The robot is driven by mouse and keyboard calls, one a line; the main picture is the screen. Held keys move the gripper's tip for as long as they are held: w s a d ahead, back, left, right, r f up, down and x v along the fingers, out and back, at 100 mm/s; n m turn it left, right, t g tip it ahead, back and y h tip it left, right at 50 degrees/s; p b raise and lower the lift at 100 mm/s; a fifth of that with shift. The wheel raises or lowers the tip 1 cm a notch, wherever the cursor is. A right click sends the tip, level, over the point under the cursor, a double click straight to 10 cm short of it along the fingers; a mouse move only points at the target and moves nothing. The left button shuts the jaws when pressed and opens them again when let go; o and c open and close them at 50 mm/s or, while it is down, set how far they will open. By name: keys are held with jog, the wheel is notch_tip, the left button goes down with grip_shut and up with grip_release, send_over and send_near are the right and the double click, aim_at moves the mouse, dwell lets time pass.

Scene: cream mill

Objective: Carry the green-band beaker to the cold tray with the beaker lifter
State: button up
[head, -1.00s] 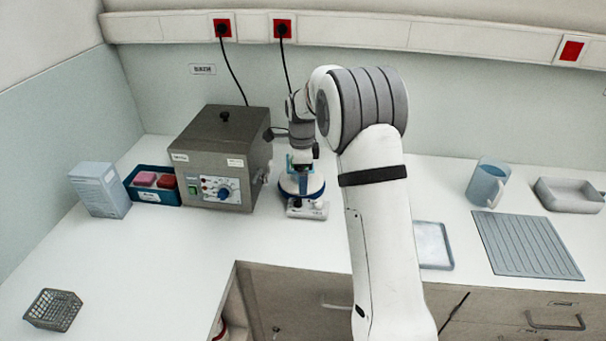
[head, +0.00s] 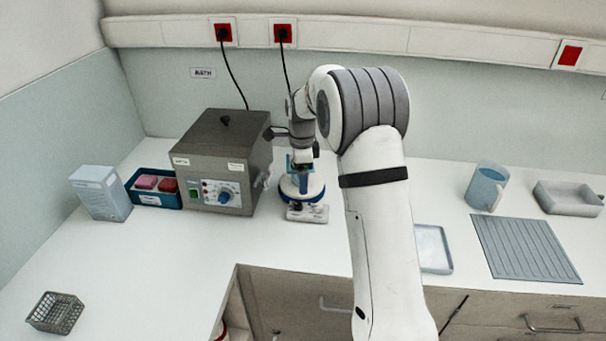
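My gripper (head: 301,164) points down, small and partly shaded, over a round white device with a blue ring (head: 302,188) and a small front panel. A small bluish part shows at the fingertips; I cannot tell whether it is the beaker lifter or a beaker, or whether the fingers are open or shut. No green band can be made out.
A grey bath box (head: 222,160) stands close left of the gripper. Further left are a blue rack (head: 155,188) and a carton (head: 100,193). A wire basket (head: 55,313) is front left. A jug (head: 486,187), ribbed mat (head: 525,248) and grey tray (head: 567,198) are right.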

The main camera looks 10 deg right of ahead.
jog(key=shift+r, duration=0.1)
jog(key=shift+r+p, duration=2.45)
jog(key=shift+r, duration=1.25)
